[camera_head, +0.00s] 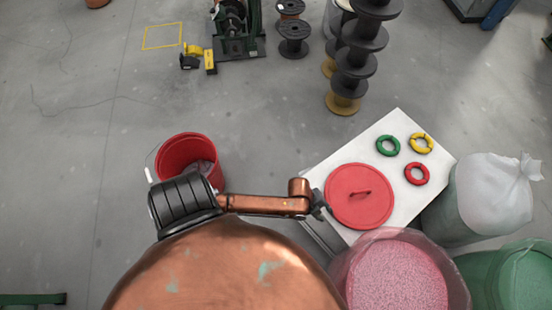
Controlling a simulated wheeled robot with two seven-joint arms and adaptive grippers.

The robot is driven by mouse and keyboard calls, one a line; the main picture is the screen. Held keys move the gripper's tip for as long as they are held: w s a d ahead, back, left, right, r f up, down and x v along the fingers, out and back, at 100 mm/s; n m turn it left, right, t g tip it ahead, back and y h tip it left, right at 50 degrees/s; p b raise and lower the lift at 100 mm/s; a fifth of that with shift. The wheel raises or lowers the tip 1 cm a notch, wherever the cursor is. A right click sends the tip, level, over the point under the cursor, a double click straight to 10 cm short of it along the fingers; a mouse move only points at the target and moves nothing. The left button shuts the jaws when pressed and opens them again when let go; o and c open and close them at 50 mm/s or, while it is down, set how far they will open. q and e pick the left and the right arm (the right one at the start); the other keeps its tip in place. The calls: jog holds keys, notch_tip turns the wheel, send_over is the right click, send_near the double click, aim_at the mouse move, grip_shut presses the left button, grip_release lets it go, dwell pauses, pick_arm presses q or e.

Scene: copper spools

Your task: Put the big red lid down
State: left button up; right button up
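The big red lid (345,212) is a round disc with a raised handle in its middle. It appears to lie flat on the white table (315,170), with its handle up. My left gripper (321,203) is small and dark at the end of my copper arm. It is at the lid's left edge, and I cannot tell whether it touches the lid. Its fingers are too small and dark to tell open from shut. My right gripper is not in view.
Green (388,146), yellow (421,143) and red (416,174) rings lie on the table's far right. A container of pink granules (398,278) stands in front, a white bag (495,190) at right, a red bucket (188,153) at left. Stacked spools (358,65) stand behind.

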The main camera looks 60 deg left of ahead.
pick_arm(q)
jog(key=s+a+f+n+g+y, duration=0.1)
jog(key=s+a+f+n, duration=0.3)
jog(key=s, duration=0.8)
jog(key=s+a+f+n+g+y, duration=0.1)
jog(key=s+a+f+n, duration=0.3)
jog(key=s, duration=0.8)
jog(key=s+a+f+n+g+y, duration=0.2)
jog(key=s+a+f+n, duration=0.2)
jog(key=s+f+n, duration=0.4)
jog(key=s+n, duration=0.3)
jog(key=shift+s+g, duration=0.4)
